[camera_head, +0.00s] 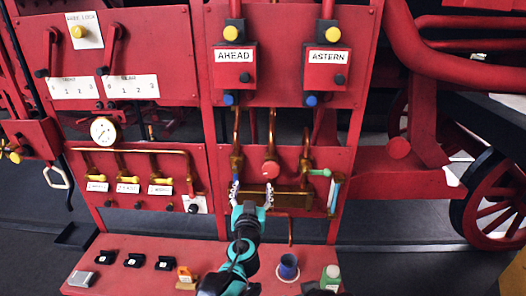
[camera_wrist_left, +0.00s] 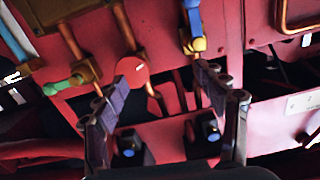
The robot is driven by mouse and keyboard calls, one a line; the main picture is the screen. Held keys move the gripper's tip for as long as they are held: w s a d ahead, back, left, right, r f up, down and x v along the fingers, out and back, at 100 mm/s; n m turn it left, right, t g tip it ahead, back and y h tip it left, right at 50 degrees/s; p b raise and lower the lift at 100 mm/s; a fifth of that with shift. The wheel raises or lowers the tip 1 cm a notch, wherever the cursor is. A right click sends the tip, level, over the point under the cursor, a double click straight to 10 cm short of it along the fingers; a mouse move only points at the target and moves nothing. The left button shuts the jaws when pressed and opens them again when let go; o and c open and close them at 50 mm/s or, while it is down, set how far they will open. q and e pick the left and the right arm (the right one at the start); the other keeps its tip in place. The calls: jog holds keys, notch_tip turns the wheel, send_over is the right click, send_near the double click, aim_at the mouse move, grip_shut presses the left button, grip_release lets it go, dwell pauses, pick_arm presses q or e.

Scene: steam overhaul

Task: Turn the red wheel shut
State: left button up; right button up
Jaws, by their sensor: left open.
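The red wheel (camera_head: 270,169) is a small round red disc on the lower red panel, among copper pipes. In the left wrist view the red wheel (camera_wrist_left: 132,71) faces me between my fingers, closer to the left-hand finger. My left gripper (camera_head: 252,191) is open, its two silver fingers spread just below and to the left of the wheel in the head view. Its spread fingers also show in the left wrist view (camera_wrist_left: 155,88), with nothing held between them. I cannot tell whether a finger touches the wheel. My right gripper is out of view.
A green-handled valve (camera_head: 320,172) is right of the wheel. AHEAD (camera_head: 234,57) and ASTERN (camera_head: 328,60) boxes sit above. A pressure gauge (camera_head: 103,130) and yellow-handled valves (camera_head: 127,180) are left. Below, the red shelf (camera_head: 215,262) holds a blue cup (camera_head: 288,267) and green bottle (camera_head: 331,277).

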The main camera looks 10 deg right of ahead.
aim_at(270, 172)
pick_arm(q)
jog(key=shift+m+h, duration=0.5)
jog(key=shift+h, duration=0.3)
jog(key=w+d, duration=0.4)
jog(key=d, duration=0.1)
jog(key=w+d, duration=0.2)
jog(key=w, duration=0.1)
jog(key=shift+w+d+r+p, duration=0.1)
jog(key=shift+d+r+p, duration=0.15)
jog(key=shift+r+p, duration=0.05)
jog(key=c, duration=1.2)
